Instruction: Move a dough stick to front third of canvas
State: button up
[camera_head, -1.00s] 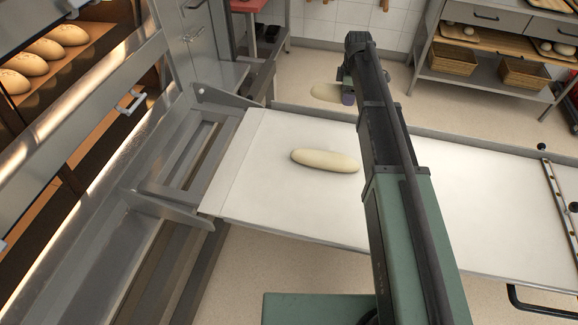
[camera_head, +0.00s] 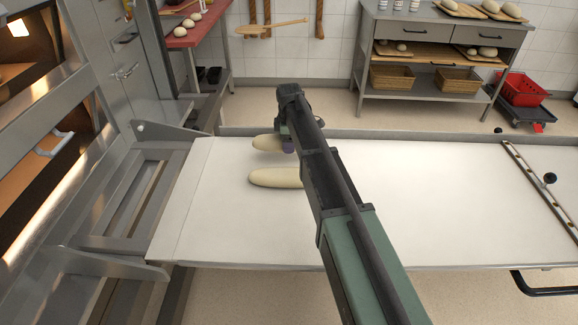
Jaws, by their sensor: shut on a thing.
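A pale dough stick (camera_head: 276,178) lies on the white canvas (camera_head: 420,200), left of the middle and partly behind my arm. A second dough stick (camera_head: 267,143) is at my gripper (camera_head: 288,146), which is shut on it near its right part. This stick shows just beyond the first one, roughly parallel to it, near the canvas's far edge. I cannot tell how high it is above the canvas. My arm hides the right ends of both sticks and most of the gripper.
The steel deck ovens (camera_head: 50,130) stand at the left, against the canvas's left end. A dark-knobbed metal bar (camera_head: 543,183) crosses the canvas at the right. A grey shelf table (camera_head: 440,35) stands behind. The canvas's middle right is bare.

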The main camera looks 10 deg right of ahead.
aim_at(289, 157)
notch_tip(289, 157, down, 5)
jog(key=b, duration=0.4)
jog(key=shift+r, duration=0.5)
jog(key=shift+f, duration=0.15)
jog(key=o, duration=1.1)
